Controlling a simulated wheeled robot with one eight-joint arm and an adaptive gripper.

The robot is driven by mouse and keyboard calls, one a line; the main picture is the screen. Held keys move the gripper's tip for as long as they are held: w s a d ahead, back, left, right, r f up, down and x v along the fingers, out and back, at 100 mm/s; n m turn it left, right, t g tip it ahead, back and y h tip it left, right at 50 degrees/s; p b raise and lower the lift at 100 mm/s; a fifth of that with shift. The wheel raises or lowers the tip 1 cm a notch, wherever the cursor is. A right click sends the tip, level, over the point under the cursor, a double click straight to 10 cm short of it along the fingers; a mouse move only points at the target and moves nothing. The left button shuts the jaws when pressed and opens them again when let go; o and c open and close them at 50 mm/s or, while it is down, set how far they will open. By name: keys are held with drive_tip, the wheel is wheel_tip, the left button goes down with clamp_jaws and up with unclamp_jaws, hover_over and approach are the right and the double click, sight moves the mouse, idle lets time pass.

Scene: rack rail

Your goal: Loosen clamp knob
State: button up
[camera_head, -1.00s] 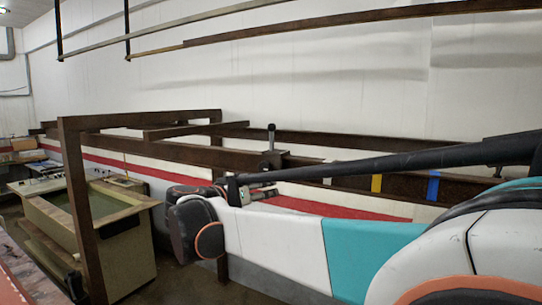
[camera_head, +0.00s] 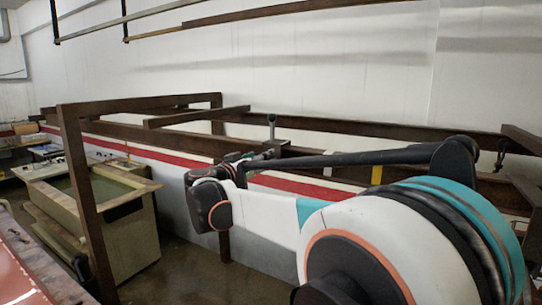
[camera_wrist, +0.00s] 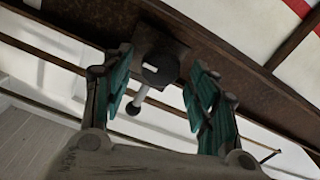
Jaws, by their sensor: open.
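In the wrist view, the clamp's round black knob (camera_wrist: 160,66) with a small white mark sits against a brown plate on the rail. A pale lever (camera_wrist: 141,94) with a dark ball end sticks out from it. My gripper (camera_wrist: 157,62) is open, with a teal-padded finger on each side of the knob. A gap shows between each finger and the knob; I cannot tell any contact. In the head view, the clamp (camera_head: 276,147) stands on the rail with an upright handle (camera_head: 271,127). My gripper (camera_head: 258,157) is just in front of it, partly hidden by my arm.
A brown frame post (camera_head: 82,205) and a beige tank (camera_head: 112,233) stand at left. Long beams (camera_head: 215,20) hang above.

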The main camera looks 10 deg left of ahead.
drive_tip(key=shift+x, duration=0.95)
drive_tip(key=c, duration=1.1)
